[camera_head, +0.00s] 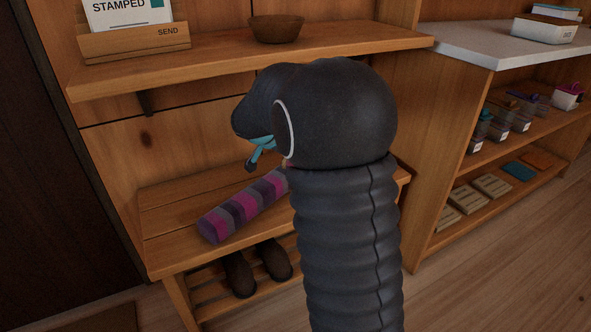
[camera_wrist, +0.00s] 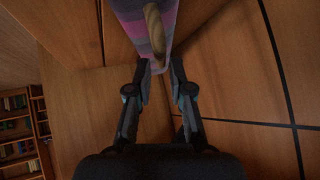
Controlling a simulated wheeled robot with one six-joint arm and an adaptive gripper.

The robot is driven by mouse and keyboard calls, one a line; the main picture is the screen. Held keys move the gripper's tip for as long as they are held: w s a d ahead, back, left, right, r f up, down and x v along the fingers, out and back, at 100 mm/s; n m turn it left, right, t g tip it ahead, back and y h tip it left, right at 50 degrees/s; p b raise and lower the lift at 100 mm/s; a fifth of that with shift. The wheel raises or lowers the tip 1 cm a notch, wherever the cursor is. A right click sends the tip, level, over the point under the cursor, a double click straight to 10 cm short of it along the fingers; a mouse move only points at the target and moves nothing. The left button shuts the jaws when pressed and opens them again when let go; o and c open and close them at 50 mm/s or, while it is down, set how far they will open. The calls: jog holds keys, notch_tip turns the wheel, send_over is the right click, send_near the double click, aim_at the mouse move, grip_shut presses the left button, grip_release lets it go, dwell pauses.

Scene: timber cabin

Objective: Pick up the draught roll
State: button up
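The draught roll (camera_head: 243,208) is a long, soft roll with purple, pink and grey stripes. It lies slantwise on the slatted wooden bench (camera_head: 165,215), and my arm hides its right end in the head view. My gripper (camera_head: 256,156) is above the bench near the roll's right part, mostly behind my own wrist. In the wrist view, the roll (camera_wrist: 133,14) comes down from the top with a tan strip or loop (camera_wrist: 155,30) on it. My gripper (camera_wrist: 160,68) is open there, with the roll's near end between or just beyond the fingertips. I cannot tell whether they touch.
A wall shelf (camera_head: 215,58) above the bench holds a letter tray (camera_head: 135,43) and a brown bowl (camera_head: 276,28). Dark shoes (camera_head: 240,274) stand on the rack under the bench. A shelf unit (camera_head: 440,170) with small bins stands at the right.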

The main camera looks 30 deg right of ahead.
jog(key=x, duration=0.5)
jog(key=shift+a, duration=0.1)
grip_shut()
